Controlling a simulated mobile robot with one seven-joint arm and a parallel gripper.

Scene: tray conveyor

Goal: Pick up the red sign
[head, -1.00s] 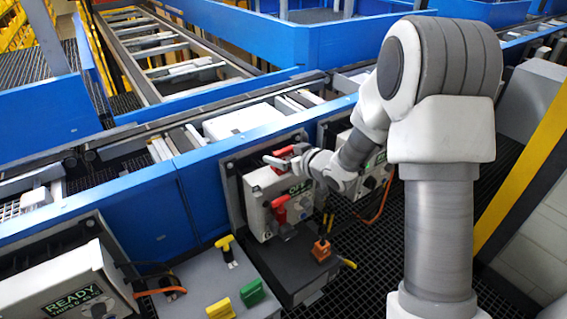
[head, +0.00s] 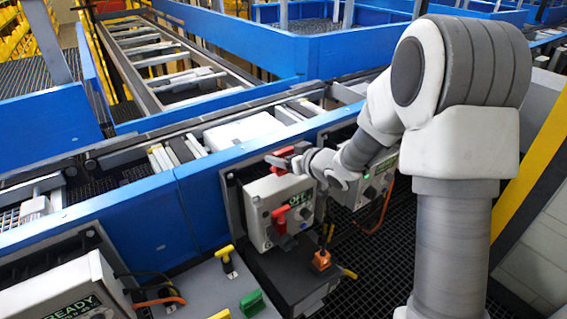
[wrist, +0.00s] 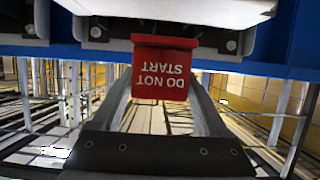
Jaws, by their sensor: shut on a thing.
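The red sign (wrist: 162,80) reads DO NOT START, upside down in the wrist view. It sits between the two fingertips of my gripper (wrist: 160,92), which is shut on it. In the head view the red sign (head: 283,152) shows as a small red patch behind my gripper (head: 284,161), just above a grey control box (head: 258,216) marked OFF. My fingers partly cover the sign there. I cannot tell whether the sign still touches anything behind it.
A red handle (head: 279,219) is on the front of the control box. A second box (head: 372,187) stands close to the right. A blue conveyor side rail (head: 205,190) runs behind. An orange part (head: 321,258) and a green block (head: 253,304) lie in front.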

